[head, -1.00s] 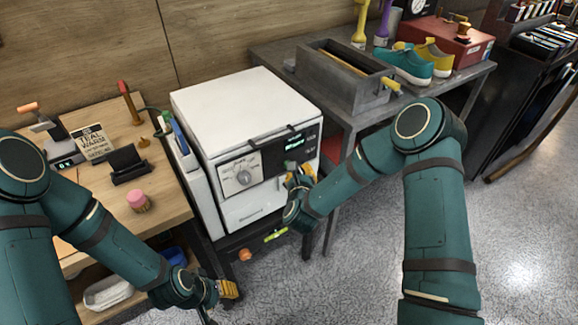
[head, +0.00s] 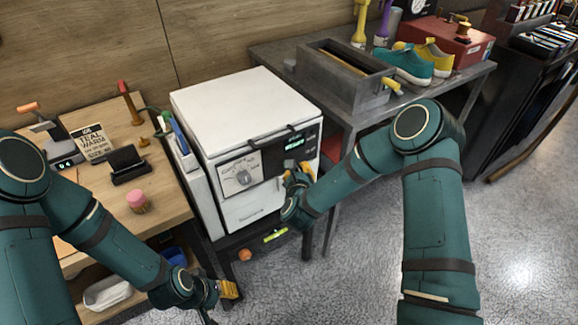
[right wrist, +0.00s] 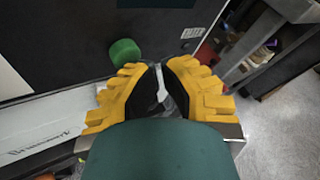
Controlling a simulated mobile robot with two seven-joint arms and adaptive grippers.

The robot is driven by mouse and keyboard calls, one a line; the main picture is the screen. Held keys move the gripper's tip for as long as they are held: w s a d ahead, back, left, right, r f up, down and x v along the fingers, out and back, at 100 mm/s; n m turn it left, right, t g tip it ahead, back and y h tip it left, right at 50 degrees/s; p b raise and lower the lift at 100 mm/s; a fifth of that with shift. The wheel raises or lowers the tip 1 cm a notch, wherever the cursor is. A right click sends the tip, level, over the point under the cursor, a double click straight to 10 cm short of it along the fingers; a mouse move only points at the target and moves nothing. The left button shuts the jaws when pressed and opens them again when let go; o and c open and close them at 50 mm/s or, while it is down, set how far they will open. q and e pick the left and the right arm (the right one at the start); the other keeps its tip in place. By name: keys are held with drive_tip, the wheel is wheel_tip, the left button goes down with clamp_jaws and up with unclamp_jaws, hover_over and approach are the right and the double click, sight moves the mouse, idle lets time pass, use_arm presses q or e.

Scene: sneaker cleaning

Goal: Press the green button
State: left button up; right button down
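The green button (right wrist: 124,52) is a round green knob on the dark front panel of the white machine (head: 245,105). In the right wrist view it sits just beyond and left of my right fingertips, with a small visible gap. In the head view the button is largely hidden by my right gripper (head: 298,176), which is at the right end of the panel. Its yellow fingers also show in the right wrist view (right wrist: 160,68), with their tips together and nothing held. My left gripper (head: 228,290) hangs low at the front of the wooden table, clear of the machine.
A metal table (head: 335,115) stands close on the right. The wooden table (head: 165,205) is on the left.

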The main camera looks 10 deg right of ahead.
drive_tip(key=shift+w+a, duration=0.15)
drive_tip(key=shift+w, duration=0.3)
idle(0.4)
idle(0.3)
drive_tip(key=shift+s+d, duration=0.3)
drive_tip(key=shift+s, duration=0.6)
drive_tip(key=shift+s, duration=0.1)
drive_tip(key=s, duration=0.1)
drive_tip(key=s+d, duration=0.1)
drive_tip(key=s, duration=0.2)
drive_tip(key=shift+s+d, duration=0.25)
drive_tip(key=shift+d, duration=0.15)
idle(0.4)
